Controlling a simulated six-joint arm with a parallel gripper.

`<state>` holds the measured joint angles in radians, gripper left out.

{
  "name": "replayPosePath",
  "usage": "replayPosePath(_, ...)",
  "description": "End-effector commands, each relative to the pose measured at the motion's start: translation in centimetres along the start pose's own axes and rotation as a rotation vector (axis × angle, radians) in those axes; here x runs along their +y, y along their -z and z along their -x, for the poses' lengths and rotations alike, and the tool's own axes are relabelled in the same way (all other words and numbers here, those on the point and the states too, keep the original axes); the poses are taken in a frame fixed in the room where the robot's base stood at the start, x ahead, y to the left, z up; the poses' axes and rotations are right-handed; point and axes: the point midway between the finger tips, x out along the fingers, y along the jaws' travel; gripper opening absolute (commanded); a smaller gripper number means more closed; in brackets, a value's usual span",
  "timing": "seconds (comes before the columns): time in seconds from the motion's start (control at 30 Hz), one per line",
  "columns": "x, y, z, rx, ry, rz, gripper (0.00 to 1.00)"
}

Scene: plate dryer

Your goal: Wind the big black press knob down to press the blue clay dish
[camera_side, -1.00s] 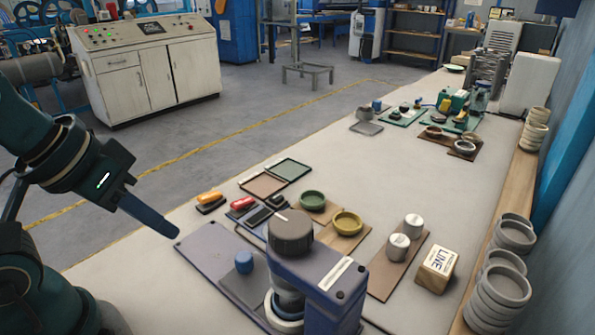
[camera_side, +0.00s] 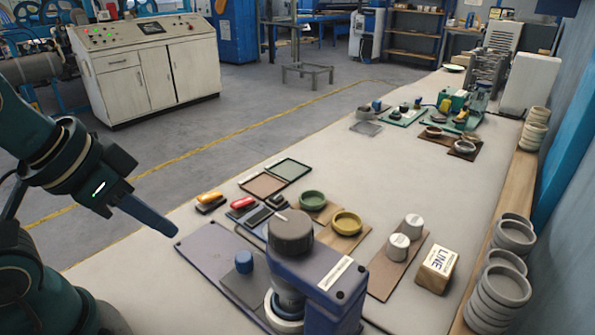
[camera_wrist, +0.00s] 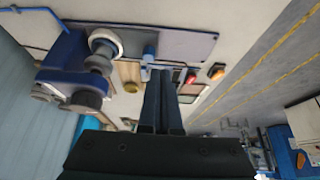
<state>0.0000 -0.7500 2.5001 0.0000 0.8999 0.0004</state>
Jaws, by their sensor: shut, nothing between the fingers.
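The big black press knob (camera_side: 290,231) sits on top of the blue press (camera_side: 315,277) at the front middle of the bench in the side view. It also shows in the wrist view (camera_wrist: 85,100). Below it, a pale ring-shaped piece (camera_side: 283,312) is partly hidden by the press; I cannot tell whether the blue clay dish is there. My gripper (camera_side: 174,232) is shut and empty, above the bench's left edge, left of the press and apart from the knob. In the wrist view, my shut fingers (camera_wrist: 162,80) point toward the bench.
A small blue peg (camera_side: 244,262) stands on the press's base plate. Behind are a green dish (camera_side: 312,200), a yellow dish (camera_side: 347,223), stamps and two grey-white cylinders. A LINE block (camera_side: 437,269) and stacked dishes (camera_side: 497,298) stand right. Air left of the knob is clear.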

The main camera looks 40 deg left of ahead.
Motion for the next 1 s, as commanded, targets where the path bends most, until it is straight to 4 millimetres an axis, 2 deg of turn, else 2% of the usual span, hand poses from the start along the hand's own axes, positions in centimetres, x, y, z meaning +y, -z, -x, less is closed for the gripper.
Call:
replayPosePath(0.13, 0.0, 0.0, 0.0, 0.000, 0.000, 0.000, 0.00)
replayPosePath(0.27, 0.0, -0.1, 0.0, -0.004, 0.000, 0.026, 0.50)
replayPosePath(0.3, 0.0, -0.3, 0.0, -0.016, 0.001, 0.051, 0.65)
replayPosePath(0.4, 0.0, -0.1, 0.9, -0.029, 0.002, 0.164, 0.97)
replayPosePath(0.7, 1.3, 4.8, 4.8, -0.128, 0.009, 0.538, 0.97)
replayPosePath(0.87, 2.9, 7.7, 5.9, -0.209, 0.031, 0.691, 0.97)
replayPosePath(1.0, 4.8, 10.0, 5.9, -0.280, 0.066, 0.794, 0.97)
